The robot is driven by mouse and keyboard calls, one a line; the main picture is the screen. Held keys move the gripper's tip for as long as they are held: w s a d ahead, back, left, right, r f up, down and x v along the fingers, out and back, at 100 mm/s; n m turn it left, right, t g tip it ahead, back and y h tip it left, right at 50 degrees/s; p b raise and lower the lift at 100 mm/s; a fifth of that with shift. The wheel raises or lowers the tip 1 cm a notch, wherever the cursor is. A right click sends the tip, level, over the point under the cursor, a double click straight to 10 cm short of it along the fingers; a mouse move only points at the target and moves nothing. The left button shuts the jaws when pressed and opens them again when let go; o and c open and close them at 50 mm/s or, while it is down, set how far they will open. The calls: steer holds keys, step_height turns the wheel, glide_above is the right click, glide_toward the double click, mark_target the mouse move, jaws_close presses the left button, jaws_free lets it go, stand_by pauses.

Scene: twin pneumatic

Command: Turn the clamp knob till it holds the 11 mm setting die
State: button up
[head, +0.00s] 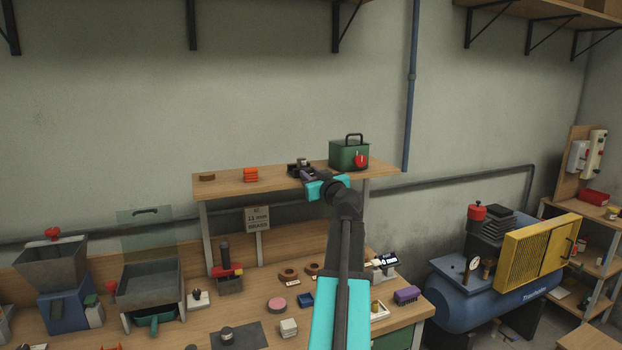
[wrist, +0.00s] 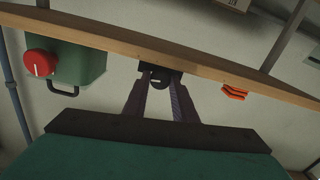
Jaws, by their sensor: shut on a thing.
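The dark clamp (head: 294,169) stands on the raised wooden shelf, left of the green box. A small grey piece (head: 303,161) shows on top of it; whether it is the setting die, and whether the clamp grips it, I cannot tell. In the wrist view, which is upside down, the round black clamp knob (wrist: 157,83) sits at the front of the clamp, at the shelf's edge. My gripper (wrist: 160,88) has its two fingers on either side of the knob and is shut on it. In the head view my gripper (head: 309,178) partly hides the clamp and knob.
A green box (head: 344,155) with a red dial stands close right of the clamp. Orange blocks (head: 250,174) and a brown ring (head: 207,177) lie left on the shelf (head: 225,186). The bench beneath is crowded.

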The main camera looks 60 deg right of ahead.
steer(key=shift+m+b, duration=1.3)
steer(key=shift+m, duration=1)
steer(key=shift+d, duration=0.1)
steer(key=o, duration=1)
steer(key=shift+s, duration=0.15)
steer(key=shift+b+v, duration=0.4)
steer(key=shift+v, duration=0.65)
steer(key=b+v, duration=0.2)
steer(key=v, duration=0.9)
steer(key=shift+s+a+b, duration=0.15)
steer(key=shift+a+b, duration=0.1)
steer(key=shift+b, duration=0.05)
steer(key=shift+o, duration=0.2)
